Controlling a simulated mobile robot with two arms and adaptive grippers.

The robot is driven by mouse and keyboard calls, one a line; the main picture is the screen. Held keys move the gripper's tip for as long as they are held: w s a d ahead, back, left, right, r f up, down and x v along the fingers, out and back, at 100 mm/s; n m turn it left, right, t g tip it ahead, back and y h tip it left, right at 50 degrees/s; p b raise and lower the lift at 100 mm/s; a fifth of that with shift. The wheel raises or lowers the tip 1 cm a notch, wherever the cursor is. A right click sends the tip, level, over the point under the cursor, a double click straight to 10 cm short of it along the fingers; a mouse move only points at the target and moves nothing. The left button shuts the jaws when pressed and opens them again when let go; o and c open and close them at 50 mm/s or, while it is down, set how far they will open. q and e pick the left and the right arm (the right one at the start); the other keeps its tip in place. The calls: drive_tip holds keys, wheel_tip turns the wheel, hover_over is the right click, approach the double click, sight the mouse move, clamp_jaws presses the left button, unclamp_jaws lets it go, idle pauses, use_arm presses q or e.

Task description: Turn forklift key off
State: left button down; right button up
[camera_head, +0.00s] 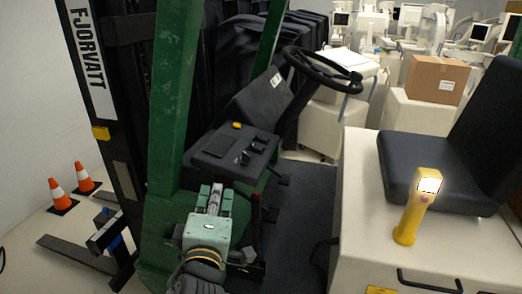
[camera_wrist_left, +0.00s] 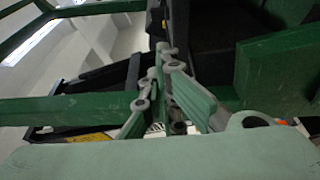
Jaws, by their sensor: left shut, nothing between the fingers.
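The forklift has green posts (camera_head: 178,110), a black control console (camera_head: 228,147) with a yellow button (camera_head: 237,125) and small black levers (camera_head: 246,157), and a black steering wheel (camera_head: 320,70). I cannot make out the key in either view. My left gripper (camera_head: 211,188) is shut and empty, low in front of the console and close to the green frame, pointing away from the camera. In the left wrist view my left gripper (camera_wrist_left: 164,52) has its fingers together, with green bars and dark forklift parts behind them. My right gripper is not in view.
A yellow handheld device (camera_head: 418,205) stands beside the black seat (camera_head: 440,165) on the cream forklift body (camera_head: 365,235). Two orange cones (camera_head: 60,196) stand on the left floor. A cardboard box (camera_head: 437,80) and covered carts are behind. The dark footwell (camera_head: 302,215) looks clear.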

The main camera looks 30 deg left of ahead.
sight(246, 158)
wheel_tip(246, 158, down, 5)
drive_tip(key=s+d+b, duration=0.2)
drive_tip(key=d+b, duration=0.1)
drive_tip(key=b, duration=0.2)
use_arm(q)
drive_tip(key=p+x, duration=0.1)
drive_tip(key=x, duration=0.2)
drive_tip(key=p+x, duration=0.1)
drive_tip(key=x, duration=0.2)
drive_tip(key=r+p+x, duration=0.1)
drive_tip(key=x, duration=0.2)
drive_tip(key=shift+w+a, duration=0.25)
drive_tip(key=w, duration=0.1)
drive_tip(key=w+p, duration=0.1)
drive_tip(key=w+d, duration=0.1)
drive_tip(key=shift+f, duration=0.3)
drive_tip(key=shift+w+d+f, duration=0.15)
drive_tip(key=shift+w, duration=0.15)
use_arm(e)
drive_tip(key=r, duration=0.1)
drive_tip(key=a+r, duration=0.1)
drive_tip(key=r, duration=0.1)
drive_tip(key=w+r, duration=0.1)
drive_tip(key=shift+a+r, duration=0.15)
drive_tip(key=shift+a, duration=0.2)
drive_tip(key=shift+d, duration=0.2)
